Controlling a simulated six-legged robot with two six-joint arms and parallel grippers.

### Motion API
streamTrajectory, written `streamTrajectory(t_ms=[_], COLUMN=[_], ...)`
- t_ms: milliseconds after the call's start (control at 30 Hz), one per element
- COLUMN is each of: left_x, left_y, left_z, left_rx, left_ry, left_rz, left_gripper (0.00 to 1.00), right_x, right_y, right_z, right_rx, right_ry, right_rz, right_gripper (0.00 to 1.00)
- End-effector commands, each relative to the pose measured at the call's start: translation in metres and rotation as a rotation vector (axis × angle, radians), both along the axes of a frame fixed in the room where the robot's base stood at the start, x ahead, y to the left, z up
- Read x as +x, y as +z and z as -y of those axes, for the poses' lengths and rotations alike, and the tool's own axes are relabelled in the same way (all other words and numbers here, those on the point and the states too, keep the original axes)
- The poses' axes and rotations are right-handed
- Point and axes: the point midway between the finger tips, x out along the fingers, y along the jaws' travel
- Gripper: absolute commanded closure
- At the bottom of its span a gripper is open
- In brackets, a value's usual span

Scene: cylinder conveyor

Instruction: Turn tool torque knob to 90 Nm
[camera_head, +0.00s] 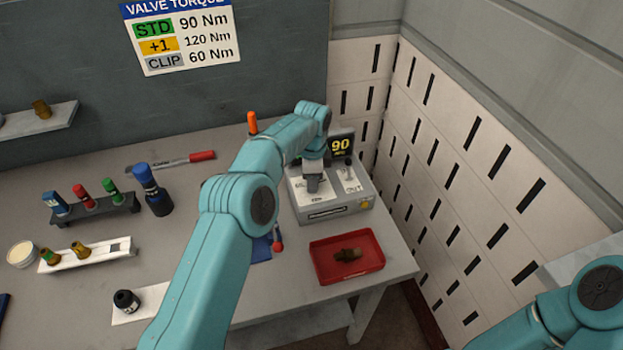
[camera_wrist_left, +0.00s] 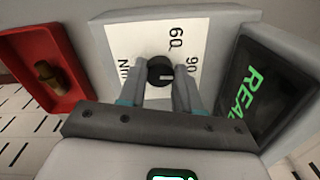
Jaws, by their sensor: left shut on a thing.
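The grey tool box (camera_head: 345,205) stands near the table's right end. In the left wrist view, the screen (camera_wrist_left: 255,85) shows part of a green word. The black torque knob (camera_wrist_left: 160,70) sits on a white dial plate (camera_wrist_left: 135,45) marked MIN, 60 and 90. A short white mark on the knob points to the picture's right, roughly to the 90 side. My left gripper (camera_head: 313,187) is shut on the knob, one finger on each side. My right gripper is out of view.
A red tray (camera_head: 318,272) with a brown fitting (camera_head: 348,255) lies in front of the box. A rack (camera_head: 95,211) of coloured tools and a blue-black tool (camera_head: 152,190) stand left. A wall sign (camera_head: 182,35) reads STD 90 Nm, +1 120 Nm, CLIP 60 Nm.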

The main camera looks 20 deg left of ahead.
Motion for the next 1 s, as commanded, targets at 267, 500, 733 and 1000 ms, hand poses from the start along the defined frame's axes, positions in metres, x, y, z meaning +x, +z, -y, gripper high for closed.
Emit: streamTrajectory(t_ms=[267, 500, 733, 1000], left_x=[-0.0003, -0.0001, 0.0001, 0.0002], left_y=[-0.0010, -0.0008, -0.0007, -0.0003], left_z=[0.0043, 0.0043, 0.0044, 0.0024], left_rx=[-0.006, -0.006, -0.007, -0.004], left_ry=[0.073, 0.089, 0.088, 0.089], left_rz=[-0.002, -0.001, 0.000, 0.000], left_gripper=[0.97, 0.97, 0.97, 0.41], right_x=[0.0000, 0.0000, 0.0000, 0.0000], right_y=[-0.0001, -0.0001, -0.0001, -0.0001], right_z=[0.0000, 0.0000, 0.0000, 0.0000], right_rx=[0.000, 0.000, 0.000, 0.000], right_ry=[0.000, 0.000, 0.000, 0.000], right_rz=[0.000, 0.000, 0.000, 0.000], right_gripper=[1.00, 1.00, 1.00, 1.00])
